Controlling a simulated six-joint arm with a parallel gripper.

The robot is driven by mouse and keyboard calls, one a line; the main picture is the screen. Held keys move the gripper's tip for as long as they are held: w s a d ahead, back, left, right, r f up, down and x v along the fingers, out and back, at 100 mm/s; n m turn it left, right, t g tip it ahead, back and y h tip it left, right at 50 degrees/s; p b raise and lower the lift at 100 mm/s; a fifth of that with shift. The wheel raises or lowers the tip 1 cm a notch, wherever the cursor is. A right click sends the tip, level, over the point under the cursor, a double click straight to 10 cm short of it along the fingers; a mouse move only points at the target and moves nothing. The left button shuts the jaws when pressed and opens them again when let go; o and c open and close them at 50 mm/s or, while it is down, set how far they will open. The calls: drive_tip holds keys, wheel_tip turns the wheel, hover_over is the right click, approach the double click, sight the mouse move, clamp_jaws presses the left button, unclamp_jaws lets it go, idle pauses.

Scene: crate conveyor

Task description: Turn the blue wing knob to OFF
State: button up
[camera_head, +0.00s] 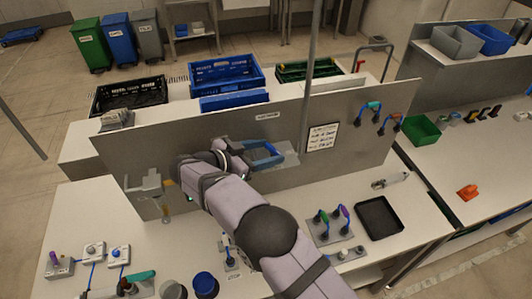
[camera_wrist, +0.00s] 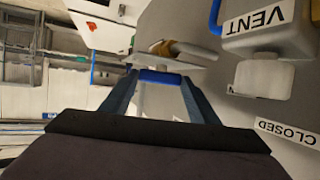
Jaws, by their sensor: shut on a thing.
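My gripper (camera_wrist: 160,80) is shut on the blue wing knob (camera_wrist: 159,77); the knob shows as a short blue bar between the two fingertips in the wrist view. A pale stem and plate are just beyond it. In the head view my gripper (camera_head: 272,154) reaches right along the front of the upright grey panel (camera_head: 350,135). The knob cannot be made out clearly there. No OFF mark is readable in either view, so I cannot tell the knob's setting.
A grey box labelled VENT (camera_wrist: 265,30) and a CLOSED label (camera_wrist: 287,132) are at right in the wrist view. A white sign (camera_head: 322,137) and coloured handles (camera_head: 368,112) are on the panel. A black tray (camera_head: 380,217) and switch blocks (camera_head: 333,225) stand on the bench.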

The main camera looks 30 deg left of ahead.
drive_tip(key=shift+w+r, duration=0.1)
drive_tip(key=shift+r, duration=0.05)
drive_tip(key=o, duration=1)
drive_tip(key=shift+o, duration=0.2)
drive_tip(key=shift+s+a+b, duration=0.15)
drive_tip(key=shift+s+b, duration=0.2)
drive_tip(key=b+v, duration=0.3)
drive_tip(key=v, duration=0.3)
drive_tip(key=shift+s+r, duration=0.25)
